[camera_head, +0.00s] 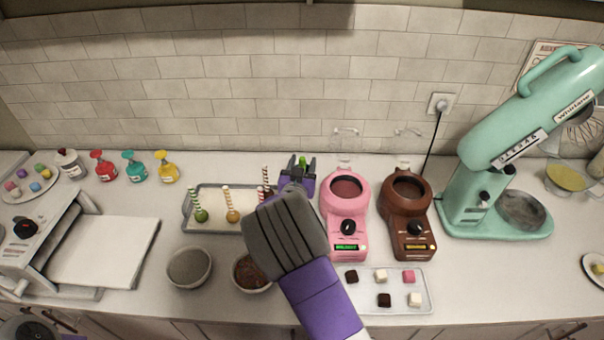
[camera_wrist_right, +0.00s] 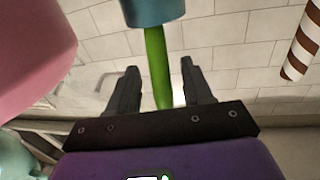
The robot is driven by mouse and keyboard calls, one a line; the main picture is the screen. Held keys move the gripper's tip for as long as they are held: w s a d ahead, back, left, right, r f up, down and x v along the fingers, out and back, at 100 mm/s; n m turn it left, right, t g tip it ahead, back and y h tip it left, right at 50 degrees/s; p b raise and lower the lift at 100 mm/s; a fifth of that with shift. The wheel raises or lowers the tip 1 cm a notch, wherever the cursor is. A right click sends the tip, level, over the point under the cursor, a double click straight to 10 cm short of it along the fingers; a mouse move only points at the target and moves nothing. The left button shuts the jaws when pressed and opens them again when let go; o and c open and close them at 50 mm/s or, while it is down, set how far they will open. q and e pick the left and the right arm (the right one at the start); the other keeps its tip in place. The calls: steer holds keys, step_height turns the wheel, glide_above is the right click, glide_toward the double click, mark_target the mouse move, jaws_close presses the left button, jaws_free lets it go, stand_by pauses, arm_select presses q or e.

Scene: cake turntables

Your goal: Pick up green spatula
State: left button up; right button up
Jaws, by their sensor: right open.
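My right gripper (camera_head: 299,160) is open at the back of the counter, left of the pink machine. The green spatula (camera_head: 303,160) shows only as a small green piece near the fingers in the head view. In the right wrist view its green handle (camera_wrist_right: 157,62) runs between the two open fingers of my right gripper (camera_wrist_right: 159,75), with clear gaps on both sides. The handle's far end meets a teal cylinder (camera_wrist_right: 152,10); the rest of the spatula is hidden. My left gripper is out of view.
A pink machine (camera_head: 345,206) and a brown machine (camera_head: 407,203) stand to the right. A tray (camera_head: 221,188) with striped-stick pops lies to the left; one striped stick (camera_wrist_right: 304,42) is near the gripper. Two bowls (camera_head: 189,267) (camera_head: 243,284) and a sweets tray (camera_head: 365,304) are in front.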

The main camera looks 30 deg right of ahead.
steer(key=shift+x, duration=1.1)
jaws_close()
